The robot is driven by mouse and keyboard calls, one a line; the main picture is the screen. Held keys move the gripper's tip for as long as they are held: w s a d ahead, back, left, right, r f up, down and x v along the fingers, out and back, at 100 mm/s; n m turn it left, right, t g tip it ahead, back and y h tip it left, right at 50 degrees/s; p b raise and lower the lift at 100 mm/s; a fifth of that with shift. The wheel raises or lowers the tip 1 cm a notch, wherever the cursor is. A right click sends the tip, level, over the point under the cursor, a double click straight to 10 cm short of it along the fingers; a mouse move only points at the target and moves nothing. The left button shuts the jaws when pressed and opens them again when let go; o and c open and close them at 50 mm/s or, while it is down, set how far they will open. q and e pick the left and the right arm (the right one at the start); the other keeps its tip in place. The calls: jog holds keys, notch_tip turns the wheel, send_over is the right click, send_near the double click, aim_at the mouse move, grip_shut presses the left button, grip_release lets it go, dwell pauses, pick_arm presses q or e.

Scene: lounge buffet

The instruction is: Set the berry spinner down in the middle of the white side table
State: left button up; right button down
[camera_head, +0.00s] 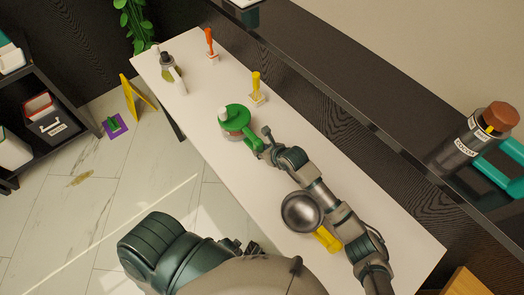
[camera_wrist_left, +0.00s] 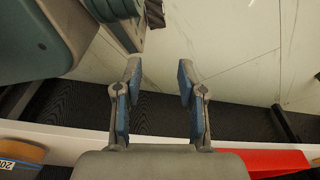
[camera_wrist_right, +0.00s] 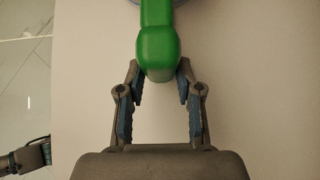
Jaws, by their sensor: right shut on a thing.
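The berry spinner (camera_head: 236,117) has a green lid, a pale knob and a thick green handle. It is over the far half of the long white side table (camera_head: 215,90) in the head view; I cannot tell whether its base touches the top. My right gripper (camera_head: 263,146) is shut on the end of its handle. In the right wrist view the green handle (camera_wrist_right: 157,45) sits between the fingers, and most of the body is cut off. My left gripper (camera_wrist_left: 157,90) is open and empty in the left wrist view, above the floor and the edge of something pale.
On the table stand a yellow-handled tool (camera_head: 256,86), a red-handled tool (camera_head: 209,42) and a jar-like item (camera_head: 170,68). A metal bowl with a yellow handle (camera_head: 302,211) is near my right forearm. A dark ledge with a canister (camera_head: 480,130) runs along the right.

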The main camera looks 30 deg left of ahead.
pick_arm(q)
jog(key=shift+w+r, duration=0.1)
jog(key=shift+w, duration=0.05)
pick_arm(e)
jog(key=shift+a+f, duration=0.1)
jog(key=shift+f, duration=0.25)
jog(key=c, duration=0.8)
grip_release()
jog(key=shift+f, duration=0.1)
pick_arm(q)
jog(key=shift+a, duration=0.1)
pick_arm(e)
jog(key=shift+o, duration=0.2)
pick_arm(q)
jog(key=s+f, duration=0.1)
jog(key=s+p, duration=0.1)
jog(key=shift+s+a+f, duration=0.15)
jog(key=shift+s+f, duration=0.2)
jog(key=shift+f, duration=0.05)
pick_arm(e)
jog(key=v, duration=1.2)
jog(key=shift+a, duration=0.1)
jog(key=shift+s, duration=0.1)
